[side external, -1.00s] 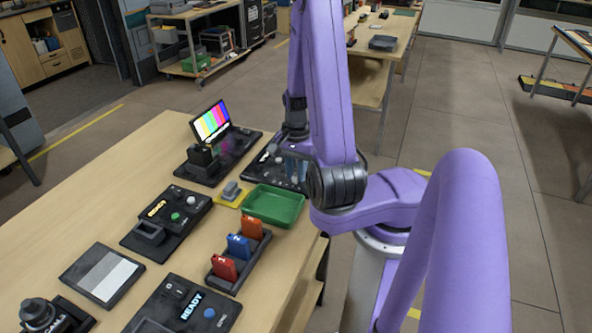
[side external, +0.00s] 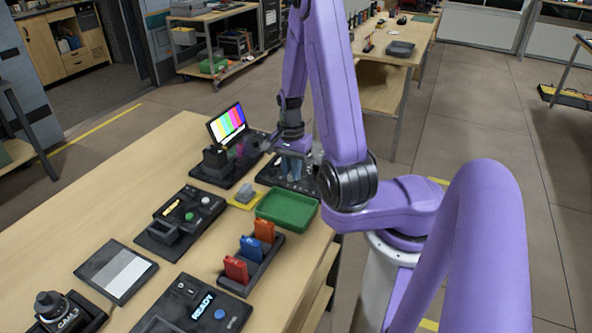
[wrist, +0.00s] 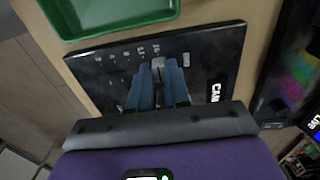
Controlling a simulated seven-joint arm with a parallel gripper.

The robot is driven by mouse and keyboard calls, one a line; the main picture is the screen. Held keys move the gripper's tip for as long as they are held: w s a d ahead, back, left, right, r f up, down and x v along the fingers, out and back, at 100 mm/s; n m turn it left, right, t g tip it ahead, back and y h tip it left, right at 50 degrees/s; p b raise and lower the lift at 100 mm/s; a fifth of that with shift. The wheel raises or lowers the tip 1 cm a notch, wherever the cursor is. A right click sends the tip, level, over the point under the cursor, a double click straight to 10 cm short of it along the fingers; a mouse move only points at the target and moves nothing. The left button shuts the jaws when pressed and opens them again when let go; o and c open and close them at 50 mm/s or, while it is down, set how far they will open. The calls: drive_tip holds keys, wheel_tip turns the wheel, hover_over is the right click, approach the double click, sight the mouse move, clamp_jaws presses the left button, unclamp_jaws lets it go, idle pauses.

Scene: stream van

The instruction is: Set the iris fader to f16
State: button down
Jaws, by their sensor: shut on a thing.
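The dark camera control panel (wrist: 205,58) lies below my gripper in the wrist view, with part of "CAM" lettering on its right side. A row of small pale marks (wrist: 127,52) runs along its upper part; I cannot read their values. My gripper (wrist: 158,82) has its blue fingers shut on the small grey iris fader knob (wrist: 158,65), near the right end of that row. In the side view my gripper (side external: 291,165) points down over the panel (side external: 284,184) at the table's far right; the knob cannot be told apart there.
A green tray (side external: 286,225) lies just in front of the panel. A colour-bar screen (side external: 227,123) on a dark base stands to its left. A rack (side external: 262,268) with red, blue and orange pieces is nearer. Bare table lies along the left.

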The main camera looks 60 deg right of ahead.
sight(290, 173)
drive_tip(key=shift+w, duration=0.3)
drive_tip(key=c, duration=1.1)
unclamp_jaws()
drive_tip(key=shift+r, duration=0.15)
wheel_tip(290, 173, up, 17)
drive_tip(key=shift+r, duration=0.15)
drive_tip(key=shift+a, duration=0.1)
